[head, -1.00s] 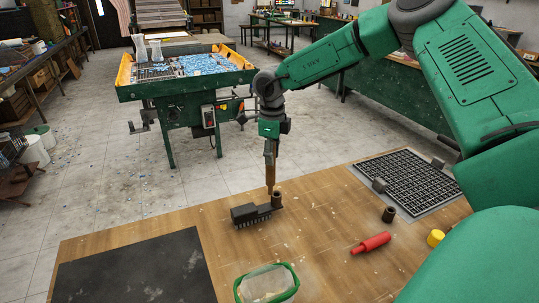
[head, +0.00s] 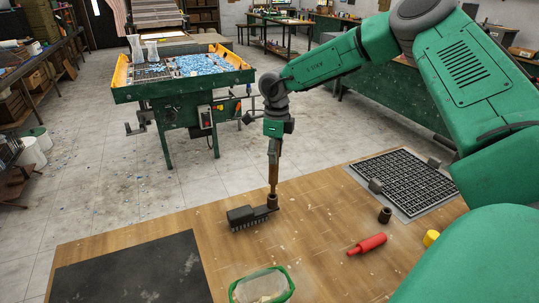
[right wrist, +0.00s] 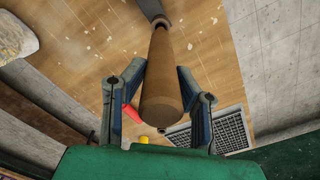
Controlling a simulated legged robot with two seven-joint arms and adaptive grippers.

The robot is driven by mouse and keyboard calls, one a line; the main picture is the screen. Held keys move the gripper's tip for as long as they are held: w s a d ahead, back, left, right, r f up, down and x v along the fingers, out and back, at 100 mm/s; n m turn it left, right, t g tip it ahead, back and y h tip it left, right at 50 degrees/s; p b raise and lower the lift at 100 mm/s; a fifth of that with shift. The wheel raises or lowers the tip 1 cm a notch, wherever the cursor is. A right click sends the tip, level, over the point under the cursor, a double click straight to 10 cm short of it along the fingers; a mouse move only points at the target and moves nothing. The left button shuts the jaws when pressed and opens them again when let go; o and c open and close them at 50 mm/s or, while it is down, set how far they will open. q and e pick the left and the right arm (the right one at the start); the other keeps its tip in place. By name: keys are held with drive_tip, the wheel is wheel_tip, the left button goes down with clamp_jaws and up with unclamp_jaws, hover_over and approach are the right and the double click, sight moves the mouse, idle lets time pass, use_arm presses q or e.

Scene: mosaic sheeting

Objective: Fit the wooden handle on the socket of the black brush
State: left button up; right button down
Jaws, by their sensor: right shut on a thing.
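My right gripper (head: 273,152) is shut on the handle's upper part. In the right wrist view the handle (right wrist: 161,85) runs between the fingers (right wrist: 161,92) to the dark socket ring (right wrist: 160,23). My left gripper is not in view.
Table around the brush is clear.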

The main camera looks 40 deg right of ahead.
drive_tip(key=shift+f, duration=0.45)
drive_tip(key=shift+a+r, duration=0.3)
drive_tip(key=shift+a, duration=0.55)
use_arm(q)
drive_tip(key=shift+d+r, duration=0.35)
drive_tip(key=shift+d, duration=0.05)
use_arm(e)
drive_tip(key=shift+d, duration=0.1)
idle(1.9)
